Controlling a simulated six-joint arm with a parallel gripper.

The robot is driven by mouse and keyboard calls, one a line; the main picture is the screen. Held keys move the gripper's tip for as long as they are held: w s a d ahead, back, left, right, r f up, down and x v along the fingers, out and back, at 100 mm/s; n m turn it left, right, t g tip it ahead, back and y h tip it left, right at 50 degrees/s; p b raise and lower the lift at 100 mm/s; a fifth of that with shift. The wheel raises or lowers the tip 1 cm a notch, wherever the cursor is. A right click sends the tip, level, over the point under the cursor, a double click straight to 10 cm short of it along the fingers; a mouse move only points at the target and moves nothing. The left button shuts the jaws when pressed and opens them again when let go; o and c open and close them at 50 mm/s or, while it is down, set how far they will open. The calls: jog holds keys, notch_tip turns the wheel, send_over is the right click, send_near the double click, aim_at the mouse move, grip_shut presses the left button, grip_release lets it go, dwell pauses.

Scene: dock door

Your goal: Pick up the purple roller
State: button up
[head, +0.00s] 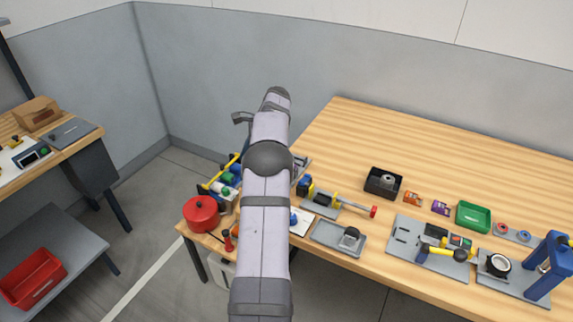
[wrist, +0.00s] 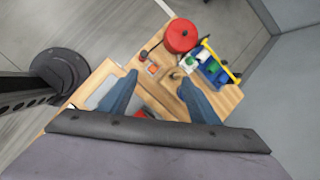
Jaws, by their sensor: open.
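I cannot make out a purple roller in either view. A blue tray with a yellow handle (head: 220,173) stands at the table's near-left end, partly hidden by my arm, and holds green, blue and white rounded pieces. It also shows in the wrist view (wrist: 235,77), to the right of my fingers. My gripper (wrist: 160,86) is open and empty in the wrist view, its two blue-grey fingers spread above the wooden table end. In the head view my arm hides much of the table's left part.
A red round pot (head: 201,214) stands beside the tray. A black box (head: 383,183), a small purple packet (head: 441,208), a green tray (head: 473,216) and a blue press (head: 548,266) stand to the right. The table's back half is clear.

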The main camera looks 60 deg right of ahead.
jog(key=shift+s+d+f+m+t+h+p, duration=0.1)
jog(key=shift+s+d+f+m+t+h, duration=0.25)
jog(key=shift+s+d+m, duration=1.25)
jog(key=shift+s+d+f+m+t+h+p, duration=0.25)
jog(key=shift+s+d+f+m, duration=0.5)
jog(key=shift+s+d, duration=1.45)
jog(key=shift+s+d+f+m+t+h, duration=0.1)
jog(key=shift+s+d+f+m+t, duration=0.25)
jog(key=shift+s+d+m, duration=1.3)
jog(key=shift+w+d+f+n+p, duration=0.1)
jog(key=shift+w+f+n+p, duration=0.3)
jog(key=shift+f, duration=0.3)
jog(key=shift+x, duration=0.75)
jog(key=shift+s, duration=0.1)
jog(key=shift+c, duration=0.3)
jog(key=c, duration=1.2)
jog(key=shift+r, duration=0.1)
